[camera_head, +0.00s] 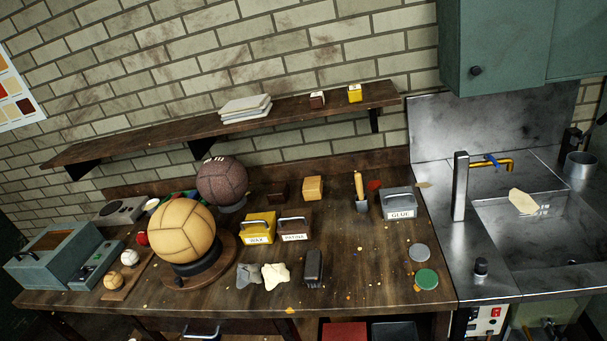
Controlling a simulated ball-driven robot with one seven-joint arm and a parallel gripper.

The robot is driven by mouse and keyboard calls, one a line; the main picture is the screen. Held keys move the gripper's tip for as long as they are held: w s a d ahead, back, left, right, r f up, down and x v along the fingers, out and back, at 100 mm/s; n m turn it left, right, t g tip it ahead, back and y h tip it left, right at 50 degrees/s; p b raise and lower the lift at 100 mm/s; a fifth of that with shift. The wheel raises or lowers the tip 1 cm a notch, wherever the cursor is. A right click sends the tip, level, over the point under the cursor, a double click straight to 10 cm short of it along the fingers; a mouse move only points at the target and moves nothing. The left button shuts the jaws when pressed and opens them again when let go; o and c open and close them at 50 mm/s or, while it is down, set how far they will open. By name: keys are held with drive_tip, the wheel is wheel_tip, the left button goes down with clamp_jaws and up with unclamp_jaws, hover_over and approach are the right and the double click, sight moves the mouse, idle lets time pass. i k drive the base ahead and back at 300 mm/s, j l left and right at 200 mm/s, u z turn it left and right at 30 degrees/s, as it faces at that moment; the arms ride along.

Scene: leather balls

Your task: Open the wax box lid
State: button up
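The wax box (258,229) is a small yellow box with a white WAX label on its front and a dark handle on top. It sits upright on the wooden workbench (360,270), near the middle, and its lid looks shut. A brown box labelled PATINA (294,229) stands close on its right. A large tan leather ball (182,229) on a dark stand is just to its left. My gripper is not in view.
A grey GLUE box (398,203) stands right of an upright yellow-handled tool (360,188). Cloths (275,275) and a dark brush-like block (314,267) lie in front of the boxes. A dark ball (222,181) sits behind. A shelf (200,140) runs above; a metal sink (545,225) is right.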

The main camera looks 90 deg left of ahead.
sight(256, 219)
drive_tip(key=u, duration=2.55)
